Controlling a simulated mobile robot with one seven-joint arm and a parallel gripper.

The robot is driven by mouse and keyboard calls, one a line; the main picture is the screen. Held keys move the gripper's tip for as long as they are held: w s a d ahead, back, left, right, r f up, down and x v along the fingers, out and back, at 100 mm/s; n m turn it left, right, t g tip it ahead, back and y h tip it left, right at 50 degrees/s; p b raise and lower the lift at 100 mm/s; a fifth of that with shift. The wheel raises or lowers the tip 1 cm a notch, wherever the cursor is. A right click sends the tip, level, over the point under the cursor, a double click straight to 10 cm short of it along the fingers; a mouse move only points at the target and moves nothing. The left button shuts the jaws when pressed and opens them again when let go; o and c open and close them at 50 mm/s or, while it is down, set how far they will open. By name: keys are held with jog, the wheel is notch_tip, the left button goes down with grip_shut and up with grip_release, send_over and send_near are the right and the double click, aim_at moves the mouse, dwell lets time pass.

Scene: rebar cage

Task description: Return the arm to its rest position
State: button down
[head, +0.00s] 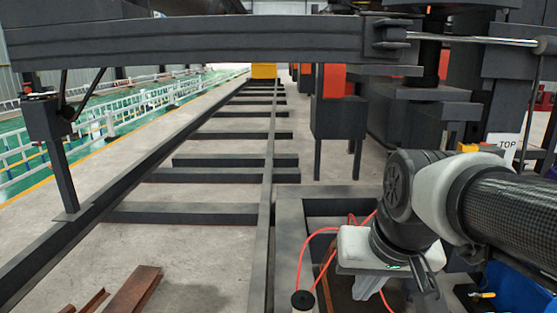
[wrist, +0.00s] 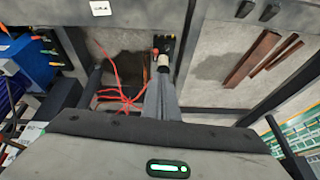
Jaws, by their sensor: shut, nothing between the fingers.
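My arm reaches in from the right edge of the head view, with a dark joint and a white wrist. My gripper (head: 372,290) hangs below the wrist, pointing down, low and right of the picture's middle. It is shut and empty. It hangs in front of the dark steel frame, and a red cable passes close to its left side. How far the fingertips are from the frame or the cable I cannot tell.
A red cable (head: 303,246) loops beside a small cylinder (head: 302,299) on the frame. A blue bin (head: 520,290) stands at the lower right. Rusty steel pieces (head: 135,291) lie on the floor at lower left. A dark beam (head: 200,40) crosses overhead. Ladder-like rails (head: 225,175) run back.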

jog(key=s+r+t+p, duration=0.1)
jog(key=s, duration=0.5)
notch_tip(320, 180, up, 24)
jog(key=p, duration=2.4)
jog(key=shift+d+n, duration=0.15)
jog(key=shift+n, duration=0.25)
